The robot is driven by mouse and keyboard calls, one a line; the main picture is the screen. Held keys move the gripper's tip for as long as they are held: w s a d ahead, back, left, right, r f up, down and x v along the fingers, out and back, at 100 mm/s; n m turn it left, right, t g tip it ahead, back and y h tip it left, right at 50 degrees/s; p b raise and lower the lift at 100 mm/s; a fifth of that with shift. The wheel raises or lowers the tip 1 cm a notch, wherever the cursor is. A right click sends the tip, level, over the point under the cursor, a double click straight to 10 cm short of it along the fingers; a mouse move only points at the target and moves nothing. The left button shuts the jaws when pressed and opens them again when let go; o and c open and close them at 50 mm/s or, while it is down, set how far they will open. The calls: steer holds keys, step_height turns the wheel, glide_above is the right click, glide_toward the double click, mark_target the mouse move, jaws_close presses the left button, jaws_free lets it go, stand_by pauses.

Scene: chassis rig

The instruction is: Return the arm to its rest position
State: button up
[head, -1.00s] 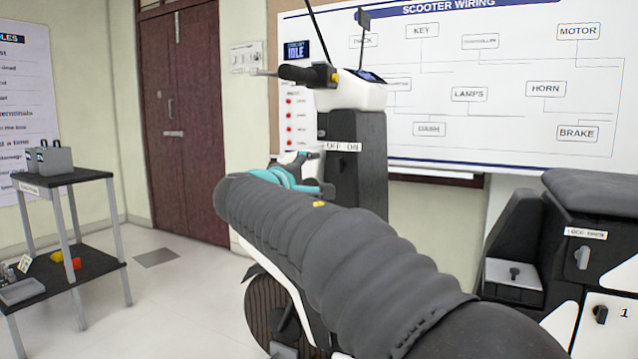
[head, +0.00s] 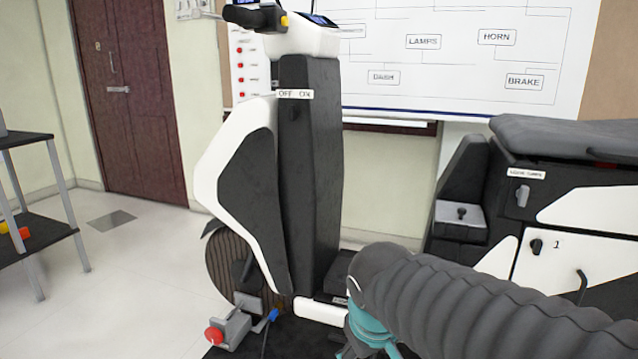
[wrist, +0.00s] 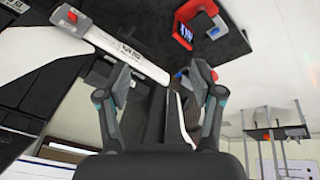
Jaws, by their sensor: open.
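My gripper (wrist: 160,82) is open in the wrist view, with its two fingers apart and nothing held between them. Behind the fingers are a white bar with lettering and dark scooter parts. In the head view my arm, in a dark ribbed sleeve, reaches in from the lower right. Its teal wrist part is low in the picture, in front of the scooter's foot area; the fingertips cannot be made out there. The scooter (head: 318,170) stands upright with a dark front column, a white and black front panel and an OFF/ON label.
The scooter's seat body (head: 580,150) with a latch and numbered panel is at right. A grey clamp with a red knob (head: 214,336) sits by the front wheel. A shelf cart (head: 38,240) stands at left. Open floor (head: 130,270) lies between cart and scooter. A wiring board hangs behind.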

steer(key=s+d+m+t, duration=0.1)
steer(key=s+d+m, duration=0.3)
steer(key=s+d, duration=0.4)
steer(key=shift+s+m, duration=0.4)
steer(key=shift+s, duration=0.25)
